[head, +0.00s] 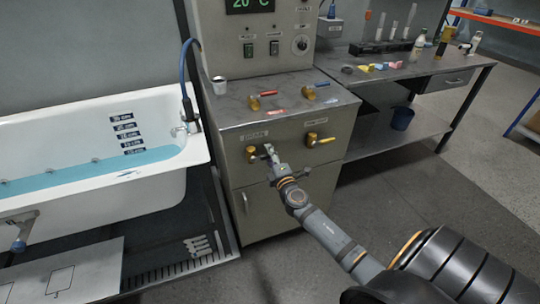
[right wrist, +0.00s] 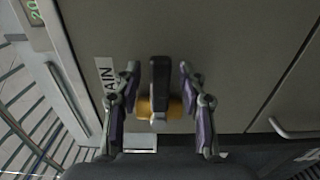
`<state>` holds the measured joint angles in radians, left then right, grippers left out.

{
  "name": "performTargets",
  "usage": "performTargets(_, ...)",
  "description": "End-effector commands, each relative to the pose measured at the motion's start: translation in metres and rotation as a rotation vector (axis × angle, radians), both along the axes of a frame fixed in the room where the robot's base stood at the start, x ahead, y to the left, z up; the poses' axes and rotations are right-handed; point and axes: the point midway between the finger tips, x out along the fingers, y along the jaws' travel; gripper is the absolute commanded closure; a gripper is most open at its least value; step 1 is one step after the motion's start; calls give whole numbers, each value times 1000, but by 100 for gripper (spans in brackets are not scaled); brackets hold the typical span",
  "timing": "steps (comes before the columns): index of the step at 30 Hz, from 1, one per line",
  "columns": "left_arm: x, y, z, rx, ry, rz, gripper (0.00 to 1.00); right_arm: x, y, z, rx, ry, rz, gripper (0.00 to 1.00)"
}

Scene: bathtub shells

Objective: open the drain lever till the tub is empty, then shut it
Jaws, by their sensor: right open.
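The white tub (head: 190,165) stands at the left with blue water (head: 100,170) in it, its surface near the lowest depth labels (head: 133,150). The drain lever (head: 252,154) is on the left of the cabinet front, its brass body showing beside my right gripper (head: 271,153). In the right wrist view the lever has a dark handle (right wrist: 159,82) on a brass body (right wrist: 174,107). My right gripper (right wrist: 158,76) is open, one finger on each side of the handle, with visible gaps. A label beside it reads "AIN", partly hidden. My left gripper is not identifiable.
A second brass valve with a yellow lever (head: 320,139) is at the right of the cabinet front. A workbench (head: 410,80) stands at the right.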

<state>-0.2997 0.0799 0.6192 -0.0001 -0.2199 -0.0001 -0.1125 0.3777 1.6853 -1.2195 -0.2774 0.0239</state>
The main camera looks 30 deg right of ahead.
Motion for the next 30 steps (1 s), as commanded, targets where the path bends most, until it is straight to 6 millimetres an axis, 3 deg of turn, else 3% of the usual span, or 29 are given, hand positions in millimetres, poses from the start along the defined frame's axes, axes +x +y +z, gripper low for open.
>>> performTargets(6, 0, 0, 0, 0, 0, 0, 60, 0, 0, 0, 0, 1, 0, 60)
performTargets(15, 0, -1, 0, -1, -1, 0, 60, 0, 0, 0, 1, 1, 0, 100)
performTargets(30, 2, -1, -3, -1, 0, 1, 60, 3, 0, -3, 18, -3, -1, 100)
